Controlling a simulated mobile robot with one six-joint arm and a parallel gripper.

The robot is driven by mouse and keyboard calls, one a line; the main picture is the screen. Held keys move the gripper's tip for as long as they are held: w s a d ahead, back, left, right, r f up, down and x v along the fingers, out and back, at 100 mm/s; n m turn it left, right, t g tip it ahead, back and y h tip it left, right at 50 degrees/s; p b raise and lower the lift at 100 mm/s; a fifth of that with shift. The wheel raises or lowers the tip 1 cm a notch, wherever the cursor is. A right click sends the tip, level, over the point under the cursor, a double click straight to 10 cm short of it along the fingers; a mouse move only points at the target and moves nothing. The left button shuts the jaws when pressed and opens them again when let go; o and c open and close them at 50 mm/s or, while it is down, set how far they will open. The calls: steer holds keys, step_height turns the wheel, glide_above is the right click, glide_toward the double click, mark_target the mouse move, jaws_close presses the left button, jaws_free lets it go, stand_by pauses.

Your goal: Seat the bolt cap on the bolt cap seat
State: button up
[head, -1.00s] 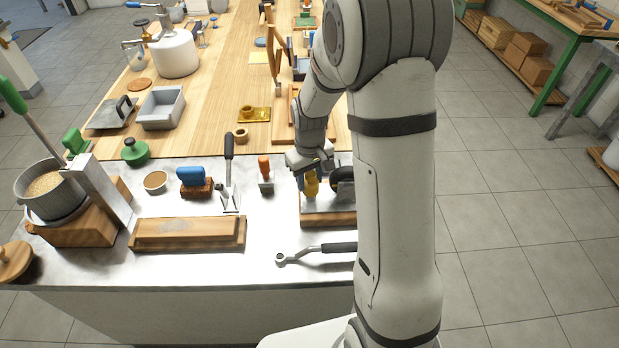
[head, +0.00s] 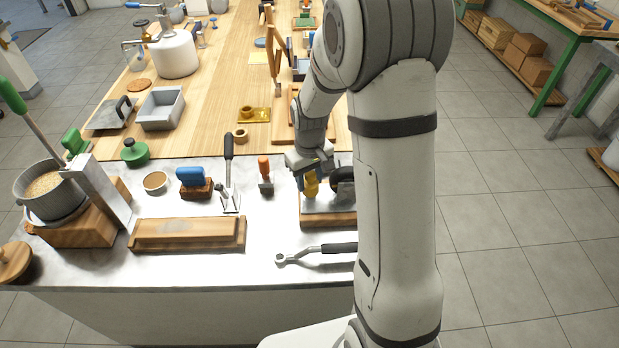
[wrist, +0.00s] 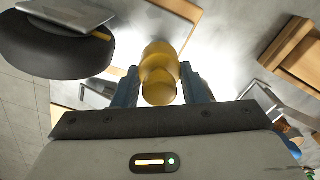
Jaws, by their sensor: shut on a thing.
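My gripper (head: 309,177) is pointed down over a fixture with a metal plate on a wooden base (head: 327,219). Its blue fingers are shut on a yellow, rounded piece, which I take for the bolt cap (head: 311,187). I cannot tell whether that is a separate part. The bolt cap seat is not clearly made out, and the cap's lower end is hard to see, so contact is unclear.
A black rounded part (head: 343,177) stands close right of the gripper; it fills the wrist view's upper left (wrist: 55,50). Bare metal counter lies between.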

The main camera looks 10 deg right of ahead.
steer(key=shift+f+b, duration=1.3)
steer(key=shift+f, duration=0.2)
stand_by(1.6)
stand_by(0.7)
steer(key=o, duration=0.8)
steer(key=shift+r, duration=0.2)
steer(key=shift+r+p, duration=1.15)
steer(key=shift+r, duration=0.45)
steer(key=o, duration=0.5)
